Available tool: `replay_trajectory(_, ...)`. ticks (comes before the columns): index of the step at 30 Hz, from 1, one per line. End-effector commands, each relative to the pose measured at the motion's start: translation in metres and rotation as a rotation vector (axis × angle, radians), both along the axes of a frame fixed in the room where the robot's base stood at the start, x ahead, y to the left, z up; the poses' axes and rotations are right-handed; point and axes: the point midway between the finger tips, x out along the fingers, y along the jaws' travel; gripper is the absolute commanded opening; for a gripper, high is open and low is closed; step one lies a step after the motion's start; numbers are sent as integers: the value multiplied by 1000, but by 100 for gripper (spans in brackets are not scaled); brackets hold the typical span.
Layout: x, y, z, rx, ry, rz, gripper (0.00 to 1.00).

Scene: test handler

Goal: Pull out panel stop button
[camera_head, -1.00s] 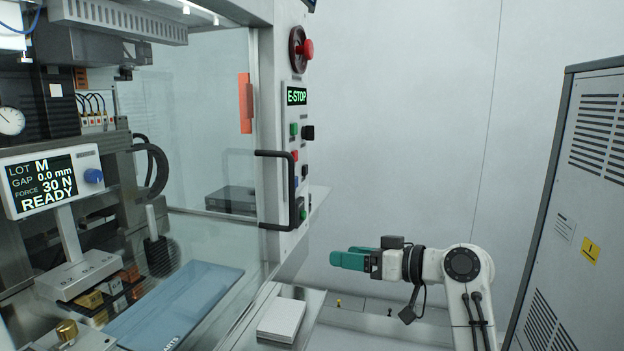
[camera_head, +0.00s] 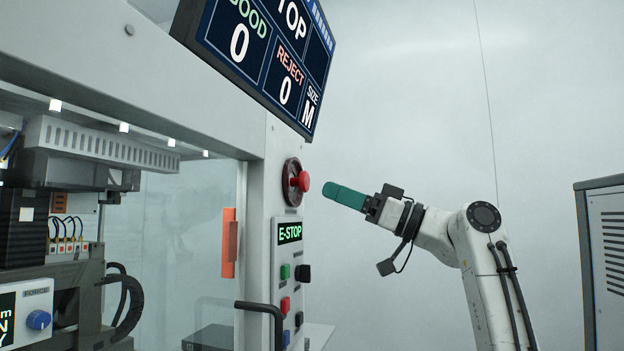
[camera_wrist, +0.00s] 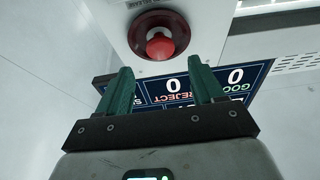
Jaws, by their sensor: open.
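The panel stop button (camera_head: 301,182) is a red mushroom knob on a dark round base, high on the machine's white front post, above a green E-STOP display (camera_head: 289,232). The button also shows in the wrist view (camera_wrist: 160,45), beyond the fingertips and roughly centred between them. My gripper (camera_head: 330,191) has green fingers and points left at the button from the right, with a small gap between. In the wrist view my gripper (camera_wrist: 158,78) is open and empty, its two fingers spread apart. Nothing hides the button.
A counter screen (camera_head: 265,50) juts out above the button. Small coloured buttons and black knobs (camera_head: 303,272) sit below the display, with a dark door handle (camera_head: 262,308) lower down. A grey cabinet (camera_head: 605,255) stands at right.

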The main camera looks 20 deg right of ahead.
Motion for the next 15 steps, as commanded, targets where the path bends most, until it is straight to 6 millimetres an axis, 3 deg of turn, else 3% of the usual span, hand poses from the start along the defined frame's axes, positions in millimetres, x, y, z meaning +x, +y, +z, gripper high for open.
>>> replay_trajectory(6, 21, 30, 18, -1, 1, 2, 67)
replay_trajectory(15, 35, 48, 24, 0, 2, -1, 67)
